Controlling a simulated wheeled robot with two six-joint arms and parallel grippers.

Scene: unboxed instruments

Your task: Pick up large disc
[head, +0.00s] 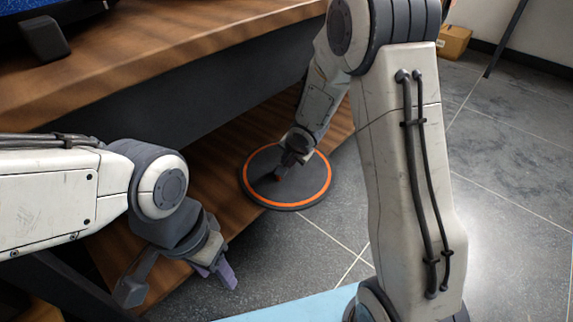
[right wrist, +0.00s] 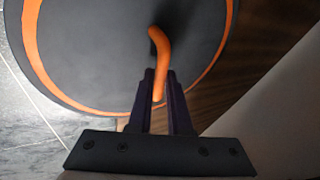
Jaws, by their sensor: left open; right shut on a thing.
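The large disc (head: 262,186) is dark grey with an orange ring near its rim. In the head view it is at the middle, over the lower wooden shelf's front edge and partly over the floor. My right gripper (head: 285,172) is at the disc's middle. In the right wrist view the disc (right wrist: 110,50) fills the upper left, and my right gripper (right wrist: 160,90) is shut on its curved orange handle (right wrist: 162,55). Whether the disc rests on the shelf or hangs above it, I cannot tell. My left gripper (head: 180,280) is open and empty at the lower left, apart from the disc.
A wooden upper shelf (head: 150,60) runs above a lower wooden shelf (head: 215,205). A dark object (head: 44,38) stands on the upper one at the far left. Grey tiled floor (head: 510,150) lies open at right, with a cardboard box (head: 453,42) at the back.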

